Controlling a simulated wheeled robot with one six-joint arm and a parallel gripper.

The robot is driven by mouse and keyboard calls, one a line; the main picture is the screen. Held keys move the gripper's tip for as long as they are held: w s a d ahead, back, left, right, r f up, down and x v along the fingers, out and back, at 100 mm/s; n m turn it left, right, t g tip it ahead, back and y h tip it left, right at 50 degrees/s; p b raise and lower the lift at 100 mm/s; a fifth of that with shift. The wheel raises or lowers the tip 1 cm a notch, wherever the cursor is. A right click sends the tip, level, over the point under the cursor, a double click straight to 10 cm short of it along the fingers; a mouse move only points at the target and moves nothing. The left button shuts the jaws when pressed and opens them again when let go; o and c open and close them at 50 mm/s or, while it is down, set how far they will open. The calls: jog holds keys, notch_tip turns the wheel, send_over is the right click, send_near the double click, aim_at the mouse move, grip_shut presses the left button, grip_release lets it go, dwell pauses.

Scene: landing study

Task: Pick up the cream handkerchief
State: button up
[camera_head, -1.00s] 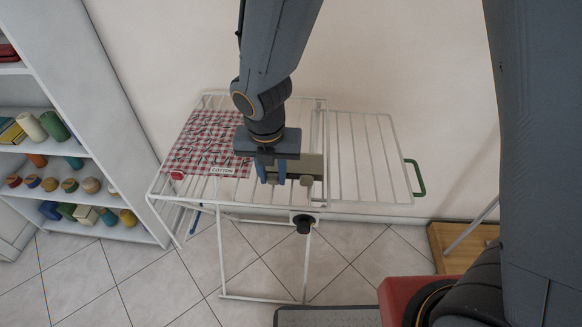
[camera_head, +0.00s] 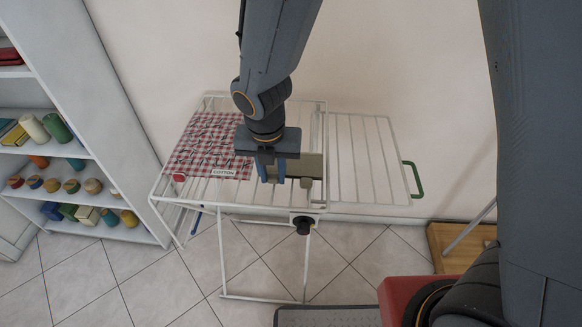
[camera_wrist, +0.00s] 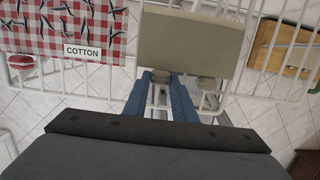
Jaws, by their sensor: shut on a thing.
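The cream handkerchief (camera_wrist: 190,42) shows as a flat beige rectangle on the white drying rack, just beyond my fingers in the wrist view. In the head view its right part (camera_head: 312,165) shows beside my gripper; the rest is hidden behind the gripper. Two small round grey-beige pegs sit at its near edge, a left one (camera_wrist: 158,77) and a right one (camera_wrist: 205,83). My gripper (camera_wrist: 162,88) points down at this edge. Its blue fingers stand either side of the left peg and appear shut on it. The right peg is clear of the fingers.
A red checked cloth (camera_head: 210,147) labelled COTTON lies on the rack's (camera_head: 375,165) left, with a red round peg (camera_head: 179,178) at its near corner. The rack's right wing is bare. A shelf (camera_head: 100,165) with blocks stands left; a wooden board (camera_head: 455,245) lies right.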

jog(key=shift+r+p, duration=3)
jog(key=shift+p, duration=0.4)
